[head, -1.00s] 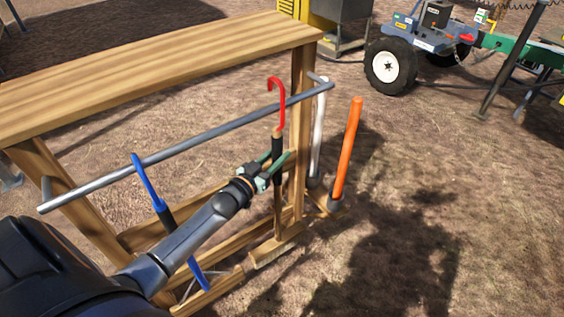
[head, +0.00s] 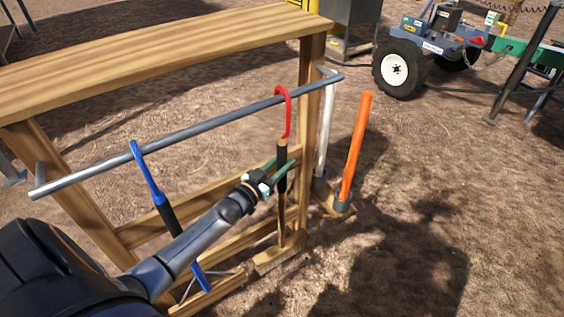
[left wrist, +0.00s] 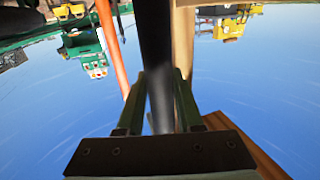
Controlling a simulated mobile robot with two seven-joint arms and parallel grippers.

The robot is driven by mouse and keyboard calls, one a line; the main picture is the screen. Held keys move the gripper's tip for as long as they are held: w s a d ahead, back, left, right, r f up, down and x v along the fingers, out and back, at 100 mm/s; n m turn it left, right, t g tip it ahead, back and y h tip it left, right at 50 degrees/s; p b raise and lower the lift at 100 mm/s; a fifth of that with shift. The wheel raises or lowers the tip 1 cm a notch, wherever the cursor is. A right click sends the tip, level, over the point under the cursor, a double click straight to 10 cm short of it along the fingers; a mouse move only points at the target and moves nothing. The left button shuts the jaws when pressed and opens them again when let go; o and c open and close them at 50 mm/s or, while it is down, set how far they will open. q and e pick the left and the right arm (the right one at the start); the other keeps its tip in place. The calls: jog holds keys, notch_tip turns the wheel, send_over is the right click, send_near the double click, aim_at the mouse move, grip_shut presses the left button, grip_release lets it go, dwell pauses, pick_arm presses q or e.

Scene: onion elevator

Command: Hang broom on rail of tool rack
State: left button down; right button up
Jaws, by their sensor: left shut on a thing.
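The broom has a red hook (head: 288,112), a black grip (head: 282,157), a thin wooden handle and a pale brush (head: 279,257) low down. My left gripper (head: 280,172), with green fingers, is shut on the black grip. The grip also shows between the fingers in the left wrist view (left wrist: 157,50). The broom hangs about upright at the right part of the grey rail (head: 215,124) of the wooden tool rack (head: 165,62). The red hook's curve is at the rail's height and appears to go over it; whether it rests there I cannot tell.
A tool with a blue hook (head: 147,172) hangs on the rail further left, behind my left arm. An orange post (head: 356,145) and a white post (head: 327,130) stand right of the rack. A wheeled trailer (head: 430,50) is at the back. Ground at the right is clear.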

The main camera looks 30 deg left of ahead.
pick_arm(q)
jog(key=shift+r, duration=0.1)
jog(key=c, duration=0.8)
grip_release()
jog(key=o, duration=0.3)
jog(key=shift+f, duration=0.2)
jog(key=s, duration=0.4)
jog(key=s+p, duration=0.1)
jog(key=s, duration=0.3)
jog(key=s+a+p, duration=0.1)
jog(key=s, duration=0.3)
jog(key=shift+s+r, duration=0.1)
jog(key=shift+s, duration=0.15)
